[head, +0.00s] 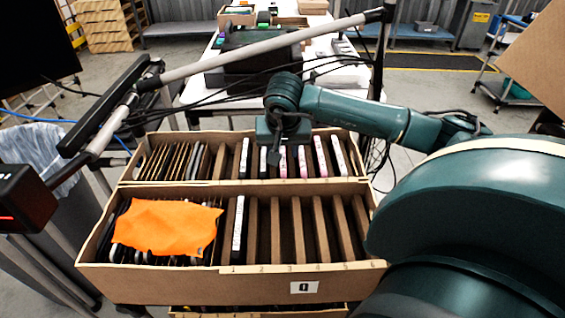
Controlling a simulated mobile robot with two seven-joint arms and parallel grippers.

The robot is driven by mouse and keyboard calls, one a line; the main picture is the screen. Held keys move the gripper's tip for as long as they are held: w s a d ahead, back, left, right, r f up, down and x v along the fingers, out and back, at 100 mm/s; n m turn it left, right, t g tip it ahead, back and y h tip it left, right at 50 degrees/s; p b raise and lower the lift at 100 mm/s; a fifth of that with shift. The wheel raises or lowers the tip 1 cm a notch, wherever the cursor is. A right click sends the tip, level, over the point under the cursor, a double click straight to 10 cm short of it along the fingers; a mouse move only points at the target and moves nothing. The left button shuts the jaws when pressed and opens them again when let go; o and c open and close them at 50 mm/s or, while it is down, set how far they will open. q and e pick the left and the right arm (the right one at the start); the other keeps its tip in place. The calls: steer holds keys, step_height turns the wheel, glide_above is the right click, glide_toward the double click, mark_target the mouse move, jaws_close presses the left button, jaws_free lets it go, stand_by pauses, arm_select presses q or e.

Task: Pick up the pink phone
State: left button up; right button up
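A carton (150,297) with two rows of slots stands in front of me, tilted. In its back row several thin phones stand on edge between cardboard dividers. A pink phone (302,162) stands there, with another pinkish phone (283,164) just left of it, partly hidden by my gripper. My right gripper (275,152) hangs over the back row, pointing down, above and slightly left of the pink phones. Its fingers are dark and small, so whether they are apart or touch something is unclear. My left gripper is out of view.
An orange cloth (167,228) covers the left of the front row. A white phone (239,222) stands beside it; slots to its right look empty. A grey pole (250,52) with black cables crosses above the carton. A cluttered white table (345,78) stands behind.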

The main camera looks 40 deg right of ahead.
steer(key=shift+w+d+f, duration=0.15)
steer(key=shift+w+f, duration=0.05)
steer(key=shift+f, duration=0.35)
steer(key=shift+c, duration=0.6)
jaws_close()
